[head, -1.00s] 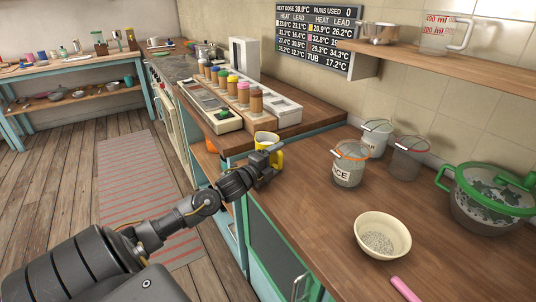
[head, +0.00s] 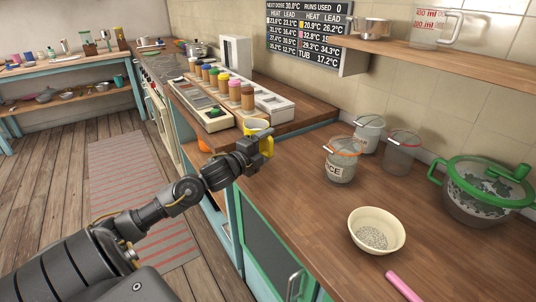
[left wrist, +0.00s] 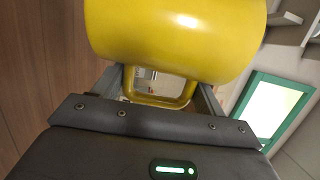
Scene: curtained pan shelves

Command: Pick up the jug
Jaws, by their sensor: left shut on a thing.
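The yellow jug (head: 256,126) is at the front end of the wooden counter section with the bottle rack. My left gripper (head: 262,150) is shut on its handle, on the near side of the jug. In the left wrist view the yellow jug (left wrist: 175,30) fills the top of the picture, with its handle between the fingers of my left gripper (left wrist: 158,88). The jug looks about upright. Its base is hidden in the head view, so I cannot tell whether it is clear of the counter. My right gripper is not in view.
Several capped bottles (head: 234,92) stand behind the jug. The rice jar (head: 340,167), other lidded jars and a cream bowl (head: 376,231) stand to the right, with a green-lidded pot (head: 485,190). A clear measuring jug (head: 436,28) is on the wall shelf. Bare counter lies right of the gripper.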

